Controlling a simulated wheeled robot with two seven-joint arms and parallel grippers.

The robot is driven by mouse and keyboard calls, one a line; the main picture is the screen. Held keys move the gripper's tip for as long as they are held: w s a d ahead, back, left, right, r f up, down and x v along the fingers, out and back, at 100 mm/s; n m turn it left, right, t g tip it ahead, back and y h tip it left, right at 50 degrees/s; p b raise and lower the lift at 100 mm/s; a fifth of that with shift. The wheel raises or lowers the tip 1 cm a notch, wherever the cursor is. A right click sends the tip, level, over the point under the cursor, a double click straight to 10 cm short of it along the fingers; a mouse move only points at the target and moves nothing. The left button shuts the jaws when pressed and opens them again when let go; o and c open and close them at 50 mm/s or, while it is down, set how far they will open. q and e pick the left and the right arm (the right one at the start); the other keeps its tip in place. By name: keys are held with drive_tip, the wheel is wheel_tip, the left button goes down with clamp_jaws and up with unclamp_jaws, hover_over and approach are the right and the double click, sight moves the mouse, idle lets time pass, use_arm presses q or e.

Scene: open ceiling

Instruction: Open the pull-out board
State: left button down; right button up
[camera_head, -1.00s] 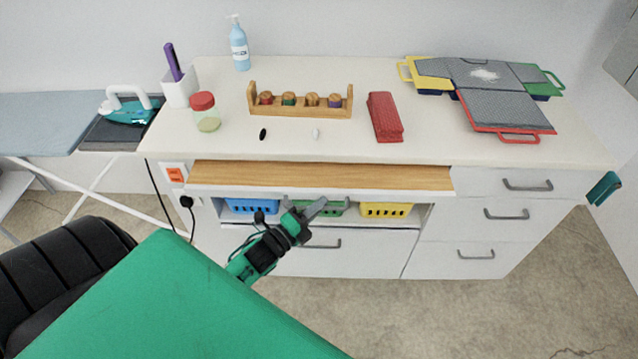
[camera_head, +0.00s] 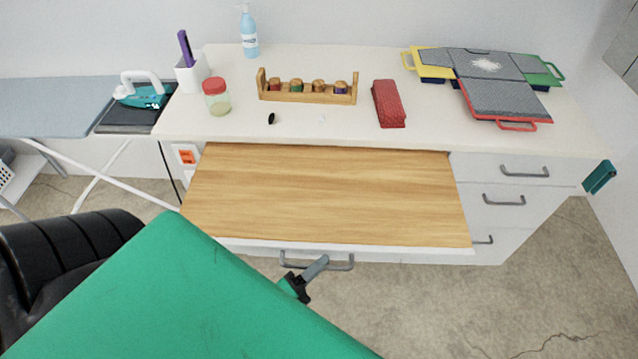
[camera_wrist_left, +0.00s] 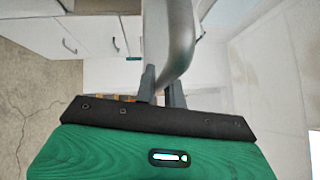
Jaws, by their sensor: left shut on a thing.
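The pull-out board (camera_head: 328,195) is a wide wooden panel with a white front edge. My left gripper (camera_head: 318,264) is at this handle, below the middle of the board's front. In the left wrist view, my left gripper (camera_wrist_left: 162,88) is shut on the curved metal handle (camera_wrist_left: 168,42), which runs up between the fingers. My green arm hides part of the floor and the board's lower left. My right gripper is not in view.
On the white counter (camera_head: 430,135) stand a spice rack (camera_head: 308,98), a red-lidded jar (camera_head: 217,98), a red case (camera_head: 388,103) and grey-topped trays (camera_head: 505,98). Drawers (camera_head: 512,195) are at the right. An ironing board (camera_head: 55,108) is at the left. Floor in front is clear.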

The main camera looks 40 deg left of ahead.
use_arm(q)
drive_tip(key=c, duration=1.5)
unclamp_jaws()
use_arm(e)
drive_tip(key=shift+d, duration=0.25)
use_arm(q)
drive_tip(key=shift+s, duration=0.1)
